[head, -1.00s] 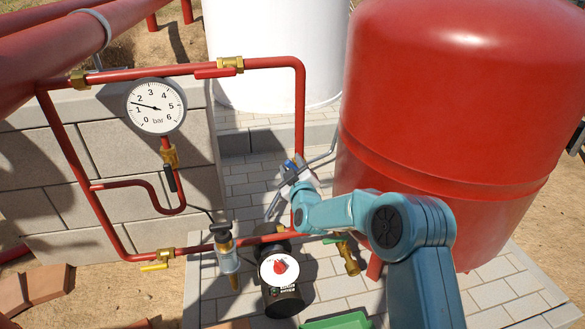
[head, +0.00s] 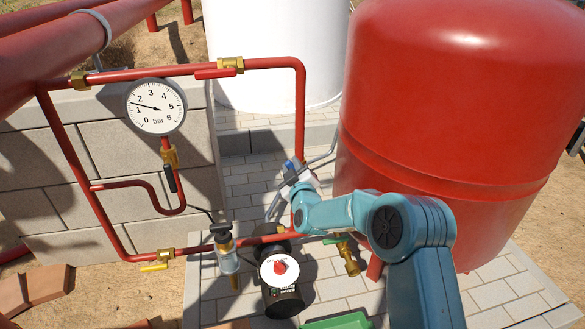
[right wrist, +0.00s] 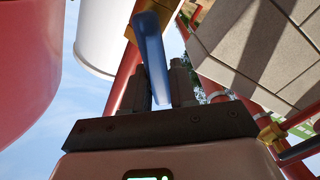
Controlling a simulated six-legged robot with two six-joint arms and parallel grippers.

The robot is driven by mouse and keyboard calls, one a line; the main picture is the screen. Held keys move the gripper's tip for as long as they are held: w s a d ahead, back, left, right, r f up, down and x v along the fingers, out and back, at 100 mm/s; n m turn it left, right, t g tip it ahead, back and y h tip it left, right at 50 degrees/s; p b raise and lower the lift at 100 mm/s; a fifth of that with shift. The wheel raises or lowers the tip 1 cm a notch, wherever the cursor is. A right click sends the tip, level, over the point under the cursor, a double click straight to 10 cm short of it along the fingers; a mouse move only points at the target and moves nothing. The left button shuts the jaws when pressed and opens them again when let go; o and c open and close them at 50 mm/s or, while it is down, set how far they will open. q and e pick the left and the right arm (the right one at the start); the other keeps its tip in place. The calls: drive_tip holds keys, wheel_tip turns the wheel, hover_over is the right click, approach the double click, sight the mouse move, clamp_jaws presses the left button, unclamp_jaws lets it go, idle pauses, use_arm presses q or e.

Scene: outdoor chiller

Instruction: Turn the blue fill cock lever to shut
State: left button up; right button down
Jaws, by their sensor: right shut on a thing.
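The blue fill cock lever (right wrist: 150,55) stands long and narrow between the two fingers of my right gripper (right wrist: 160,80) in the right wrist view. The fingers are shut on it. In the head view my right gripper (head: 290,175) is at the red vertical pipe, left of the red tank. Only a small bit of blue (head: 289,165) shows there. The cock body is mostly hidden behind my gripper and wrist. My left gripper is in neither view.
The red tank (head: 440,110) stands close on the right. A pressure gauge (head: 155,106), red pipes (head: 180,70) and a block wall (head: 110,150) are on the left. A black round unit (head: 282,285) and a brass valve with a green handle (head: 349,262) are below.

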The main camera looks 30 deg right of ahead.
drive_tip(key=shift+a+f, duration=0.1)
idle(0.9)
drive_tip(key=shift+w+a+f+n+b, duration=0.1)
drive_tip(key=shift+a+f+n+b, duration=0.15)
drive_tip(key=shift+n, duration=0.45)
drive_tip(key=shift+a+f+n+b, duration=0.1)
drive_tip(key=shift+f+n+b, duration=0.1)
drive_tip(key=shift+n, duration=0.5)
drive_tip(key=shift+w+a+f+n+b, duration=0.15)
drive_tip(key=shift+f+n, duration=0.35)
drive_tip(key=shift+n, duration=0.75)
drive_tip(key=shift+s+a+f+n+b, duration=0.15)
drive_tip(key=shift+f+n, duration=0.4)
drive_tip(key=shift+n, duration=0.75)
drive_tip(key=shift+w+a+f+n+b, duration=0.1)
drive_tip(key=shift+a+f+n+b, duration=0.3)
drive_tip(key=shift+n, duration=0.85)
drive_tip(key=shift+d+f, duration=0.15)
drive_tip(key=shift+f, duration=0.05)
drive_tip(key=c, duration=1)
unclamp_jaws()
drive_tip(key=shift+r, duration=0.1)
